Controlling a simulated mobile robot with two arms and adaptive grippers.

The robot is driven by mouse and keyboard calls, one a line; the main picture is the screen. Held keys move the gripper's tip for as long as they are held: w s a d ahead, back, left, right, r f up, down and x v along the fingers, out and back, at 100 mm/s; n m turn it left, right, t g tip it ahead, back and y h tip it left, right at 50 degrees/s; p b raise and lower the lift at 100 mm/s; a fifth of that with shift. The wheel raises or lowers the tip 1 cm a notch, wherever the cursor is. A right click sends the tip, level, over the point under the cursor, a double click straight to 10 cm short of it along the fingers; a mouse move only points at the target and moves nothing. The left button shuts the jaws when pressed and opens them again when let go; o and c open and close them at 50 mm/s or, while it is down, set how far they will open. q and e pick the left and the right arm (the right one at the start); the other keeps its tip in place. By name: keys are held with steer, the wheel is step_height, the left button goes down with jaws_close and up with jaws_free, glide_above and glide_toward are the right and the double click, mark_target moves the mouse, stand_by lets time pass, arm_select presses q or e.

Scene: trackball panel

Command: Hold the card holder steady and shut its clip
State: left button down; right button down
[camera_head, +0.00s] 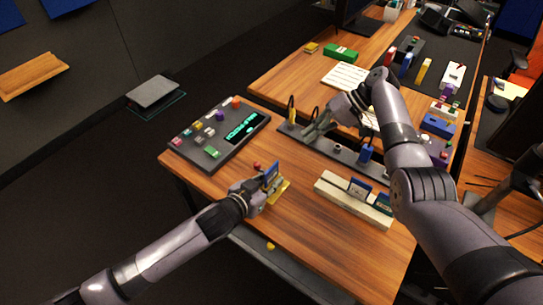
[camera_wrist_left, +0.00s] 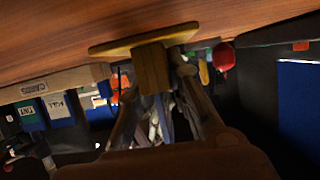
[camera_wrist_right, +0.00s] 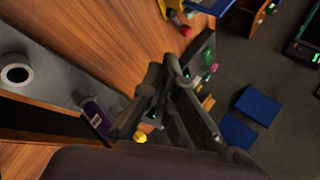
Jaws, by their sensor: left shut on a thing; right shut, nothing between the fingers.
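The card holder (camera_head: 284,186) is yellow, with a flat base and a blue card upright at it. It stands near the front edge of the wooden desk. My left gripper (camera_head: 262,190) is shut on it; the left wrist view shows its yellow block (camera_wrist_left: 152,68) between the fingers. A red ball (camera_wrist_left: 223,56) shows close beside the holder; I cannot tell whether it belongs to the clip. The clip itself is not clear. My right gripper (camera_head: 312,133) is shut and empty, apart from the holder, over the dark strip behind it.
A dark panel (camera_head: 232,150) with coloured buttons and a green display lies at left. A dark strip (camera_head: 345,157) with several fittings runs behind the holder. A pale card rack (camera_head: 340,198) stands to its right. Bare desk lies in front of the rack.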

steer(key=shift+s+f, duration=0.1)
steer(key=shift+s, duration=0.15)
steer(key=shift+a, duration=0.1)
glide_toward(263, 170)
steer(key=f, duration=0.1)
steer(key=w+f, duration=0.1)
steer(key=w+a+f, duration=0.1)
steer(key=f, duration=0.1)
steer(key=shift+a+f, duration=0.1)
steer(key=shift+s+a, duration=0.15)
steer(key=shift+a, duration=1.05)
steer(key=shift+s+a, duration=0.1)
steer(key=shift+a, duration=0.55)
